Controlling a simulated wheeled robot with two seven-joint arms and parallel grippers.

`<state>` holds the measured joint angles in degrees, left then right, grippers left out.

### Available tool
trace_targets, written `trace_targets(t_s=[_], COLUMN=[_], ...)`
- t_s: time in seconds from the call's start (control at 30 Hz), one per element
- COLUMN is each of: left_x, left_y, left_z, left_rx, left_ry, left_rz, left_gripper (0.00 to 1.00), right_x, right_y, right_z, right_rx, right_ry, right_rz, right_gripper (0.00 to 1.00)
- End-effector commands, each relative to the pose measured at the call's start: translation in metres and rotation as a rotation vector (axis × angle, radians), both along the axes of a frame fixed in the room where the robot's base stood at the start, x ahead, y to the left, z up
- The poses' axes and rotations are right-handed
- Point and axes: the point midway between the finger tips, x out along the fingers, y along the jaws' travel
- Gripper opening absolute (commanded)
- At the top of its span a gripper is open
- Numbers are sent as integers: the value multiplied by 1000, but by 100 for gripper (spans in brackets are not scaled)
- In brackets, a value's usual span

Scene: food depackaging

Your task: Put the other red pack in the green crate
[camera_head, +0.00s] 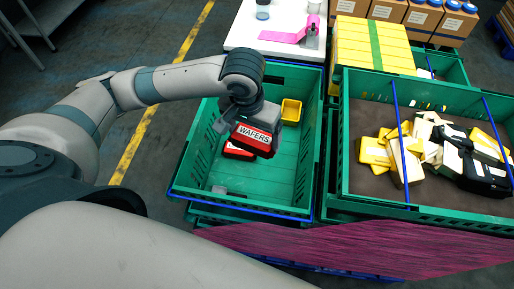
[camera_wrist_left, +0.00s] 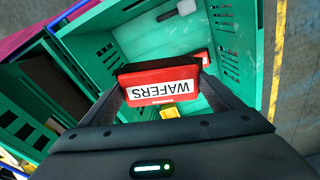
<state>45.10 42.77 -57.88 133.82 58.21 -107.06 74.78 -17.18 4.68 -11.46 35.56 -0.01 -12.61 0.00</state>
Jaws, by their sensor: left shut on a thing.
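My left gripper (camera_head: 246,107) is shut on a red pack (camera_head: 253,138) with a white WAFERS label and holds it over the left green crate (camera_head: 262,180). In the left wrist view the pack (camera_wrist_left: 135,80) sits between the two fingers, with the crate (camera_wrist_left: 236,40) behind it. A second red pack (camera_head: 236,152) lies in the crate, partly hidden by the held one. Whether the held pack touches anything below is unclear.
A yellow container (camera_head: 291,110) stands in the crate's far right corner. A white table (camera_head: 250,35) with a pink strip stands behind. The left crate's near floor is mostly clear.

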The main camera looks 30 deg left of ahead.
Motion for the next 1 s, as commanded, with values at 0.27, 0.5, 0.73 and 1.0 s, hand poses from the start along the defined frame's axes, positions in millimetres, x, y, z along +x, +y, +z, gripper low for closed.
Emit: trace_targets(t_s=[0.27, 0.5, 0.73, 1.0], left_x=[-12, -24, -29, -29], left_y=[1, 3, 5, 5], left_z=[-60, -103, -118, -119], left_rx=[2, 10, 16, 16], left_ry=[4, 4, 4, 3], left_rz=[3, 7, 8, 8], left_gripper=[58, 58, 58, 58], right_x=[-2, -2, -2, -1], right_y=[-2, -1, 2, 5], right_z=[-25, -41, -46, -45], right_rx=[-1, -1, 2, 5], right_ry=[2, 2, 2, 2], right_rz=[1, 1, -1, -2], right_gripper=[31, 31, 31, 31])
